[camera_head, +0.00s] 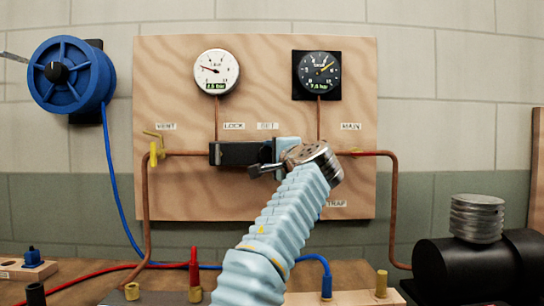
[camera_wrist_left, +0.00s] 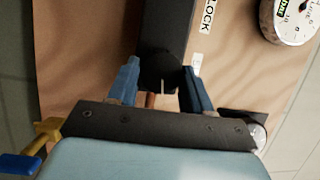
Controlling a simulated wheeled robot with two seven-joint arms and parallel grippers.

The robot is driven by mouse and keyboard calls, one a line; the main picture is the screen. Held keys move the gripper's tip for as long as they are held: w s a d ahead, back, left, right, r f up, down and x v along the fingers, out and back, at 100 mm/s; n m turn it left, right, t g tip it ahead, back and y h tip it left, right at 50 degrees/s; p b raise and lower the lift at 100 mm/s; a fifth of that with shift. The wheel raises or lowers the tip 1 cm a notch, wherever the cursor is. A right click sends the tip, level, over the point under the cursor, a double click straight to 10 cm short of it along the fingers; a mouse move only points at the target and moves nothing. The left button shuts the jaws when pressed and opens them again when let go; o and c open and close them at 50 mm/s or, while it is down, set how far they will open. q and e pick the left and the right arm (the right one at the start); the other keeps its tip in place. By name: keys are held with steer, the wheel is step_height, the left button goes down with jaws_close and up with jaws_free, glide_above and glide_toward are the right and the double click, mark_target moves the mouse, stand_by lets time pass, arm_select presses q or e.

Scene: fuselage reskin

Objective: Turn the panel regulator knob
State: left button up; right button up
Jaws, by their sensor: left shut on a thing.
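The panel regulator is a black block (camera_head: 228,154) on the middle of the wooden panel, below the LOCK label. In the left wrist view its dark round knob (camera_wrist_left: 160,72) shows a white pointer line and sits between two blue fingers. My left gripper (camera_wrist_left: 163,80) is shut on the knob, with one finger on each side. In the head view the left gripper (camera_head: 264,157) covers the right part of the regulator and hides the knob. The white gauge (camera_head: 216,72) and the black gauge (camera_head: 319,75) are above. My right gripper is not in view.
Copper pipes (camera_head: 146,210) run along the panel (camera_head: 180,75). A yellow vent valve (camera_head: 154,155) is at left. A blue hose reel (camera_head: 72,75) hangs on the wall. A black cylinder (camera_head: 440,268) lies at right. A red-handled fitting (camera_head: 194,268) stands below the panel.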

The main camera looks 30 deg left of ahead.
arm_select(q)
steer(key=o, duration=1)
steer(key=shift+o, duration=0.2)
steer(key=b+v, duration=0.5)
steer(key=v, duration=0.9)
steer(key=shift+f, duration=0.2)
steer(key=shift+w+a, duration=0.1)
